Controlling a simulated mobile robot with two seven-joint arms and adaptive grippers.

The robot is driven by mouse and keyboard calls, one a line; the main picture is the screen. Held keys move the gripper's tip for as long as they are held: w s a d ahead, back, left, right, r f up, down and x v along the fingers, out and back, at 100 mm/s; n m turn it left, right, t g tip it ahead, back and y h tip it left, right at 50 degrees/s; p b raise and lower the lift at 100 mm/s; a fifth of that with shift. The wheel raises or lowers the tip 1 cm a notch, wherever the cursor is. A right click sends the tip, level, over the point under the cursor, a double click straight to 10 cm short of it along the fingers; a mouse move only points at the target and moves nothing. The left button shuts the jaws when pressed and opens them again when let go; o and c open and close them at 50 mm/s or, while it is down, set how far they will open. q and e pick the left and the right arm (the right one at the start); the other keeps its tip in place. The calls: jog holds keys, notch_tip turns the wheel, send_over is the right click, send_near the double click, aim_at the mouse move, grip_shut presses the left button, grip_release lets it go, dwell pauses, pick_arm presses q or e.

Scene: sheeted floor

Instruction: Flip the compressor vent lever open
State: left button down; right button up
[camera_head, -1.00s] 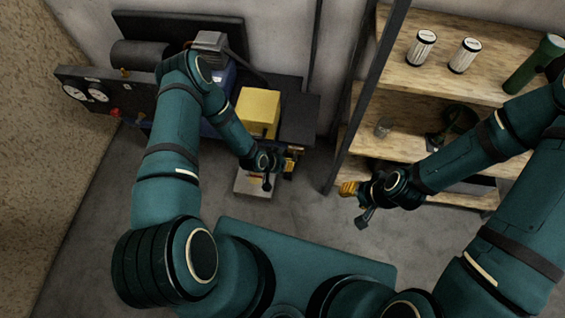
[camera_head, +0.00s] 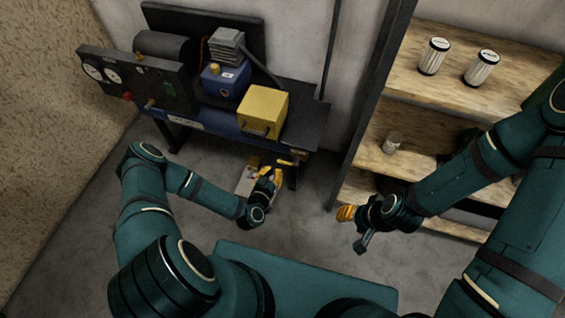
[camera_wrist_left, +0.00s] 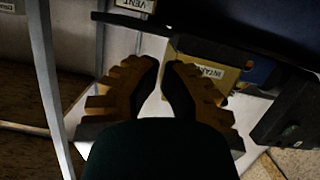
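The compressor (camera_head: 185,122) stands at the back left in the head view, with gauges, a dark tank, a blue motor block and a yellow box (camera_head: 262,112). In the left wrist view a VENT label (camera_wrist_left: 135,4) shows at the top edge; I cannot make out the vent lever itself. My left gripper (camera_head: 268,174) is low in front of the compressor's right end. In the left wrist view its yellow-and-black fingers (camera_wrist_left: 165,66) are apart with nothing seen between them. My right gripper (camera_head: 347,213) hangs apart from the compressor, before the shelves; its opening is unclear.
A pale box (camera_head: 245,180) is on the floor by my left gripper. An INTAKE label (camera_wrist_left: 207,71) shows in the left wrist view. Wooden shelves (camera_head: 405,92) with white canisters (camera_head: 434,56) stand at the right. The floor (camera_head: 200,230) in front is clear.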

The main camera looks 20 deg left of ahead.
pick_arm(q)
jog(key=shift+w, duration=0.1)
jog(key=w+f+b, duration=0.3)
jog(key=w+f, duration=0.3)
jog(key=w, duration=0.3)
jog(key=shift+w+d+f+b, duration=0.25)
jog(key=shift+d+b, duration=0.1)
jog(key=shift+d, duration=0.1)
pick_arm(e)
jog(key=shift+w+f, duration=0.2)
jog(key=shift+f, duration=0.75)
jog(key=shift+w+f, duration=0.15)
jog(key=shift+f, duration=0.8)
pick_arm(q)
jog(key=shift+s, duration=0.1)
pick_arm(e)
jog(key=shift+r, duration=0.1)
